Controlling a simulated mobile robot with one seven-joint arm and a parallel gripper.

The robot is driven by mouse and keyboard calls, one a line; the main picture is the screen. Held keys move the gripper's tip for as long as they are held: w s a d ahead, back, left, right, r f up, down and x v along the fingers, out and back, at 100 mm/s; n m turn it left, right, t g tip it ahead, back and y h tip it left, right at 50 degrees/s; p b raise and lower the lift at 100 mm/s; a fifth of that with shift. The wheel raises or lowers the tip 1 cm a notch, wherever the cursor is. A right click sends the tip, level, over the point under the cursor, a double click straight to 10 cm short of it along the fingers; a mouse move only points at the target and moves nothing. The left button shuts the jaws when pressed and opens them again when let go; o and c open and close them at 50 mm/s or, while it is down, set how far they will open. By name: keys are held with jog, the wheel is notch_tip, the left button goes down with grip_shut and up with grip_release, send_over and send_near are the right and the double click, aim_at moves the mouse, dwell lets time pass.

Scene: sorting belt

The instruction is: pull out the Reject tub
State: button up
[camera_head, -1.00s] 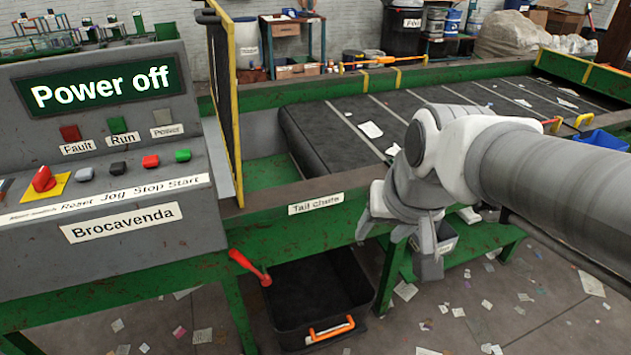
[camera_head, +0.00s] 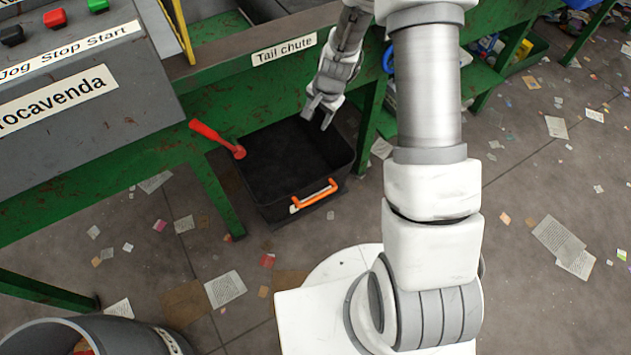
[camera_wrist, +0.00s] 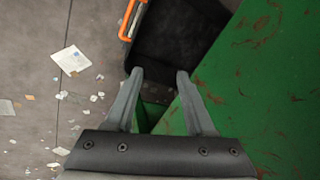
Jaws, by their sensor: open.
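A black open tub (camera_head: 270,207) with an orange handle (camera_head: 318,195) on its front stands on the floor under the tail chute. No label reading Reject is legible on it. My gripper (camera_head: 318,118) is open and empty, above the tub's back right part and apart from the handle. In the wrist view my two fingers (camera_wrist: 157,75) are spread, with the tub's dark inside (camera_wrist: 185,40) beyond them. The orange handle (camera_wrist: 131,20) shows there at the top, left of the fingers.
A red lever (camera_head: 215,138) sticks out from the green frame (camera_head: 215,195) just left of the tub. A green leg (camera_head: 369,130) stands to its right. A grey bin (camera_head: 90,335) is at the lower left. The floor before the tub holds scattered paper.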

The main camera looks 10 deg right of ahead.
notch_tip(320, 180, down, 16)
jog(key=s+r+m+b, duration=0.1)
jog(key=m+b, duration=0.1)
jog(key=m+g+b, duration=0.1)
jog(key=m+b, duration=0.1)
send_near(318, 197)
jog(key=shift+h, duration=0.3)
jog(key=f+b, duration=0.1)
jog(key=f, duration=0.1)
jog(key=w+f+b, duration=0.1)
jog(key=f+b, duration=0.1)
jog(key=f, duration=0.1)
jog(key=a+f+b, duration=0.1)
jog(key=f+b, duration=0.1)
jog(key=f, duration=0.1)
jog(key=shift+w+f, duration=0.15)
jog(key=shift+w, duration=0.25)
grip_shut()
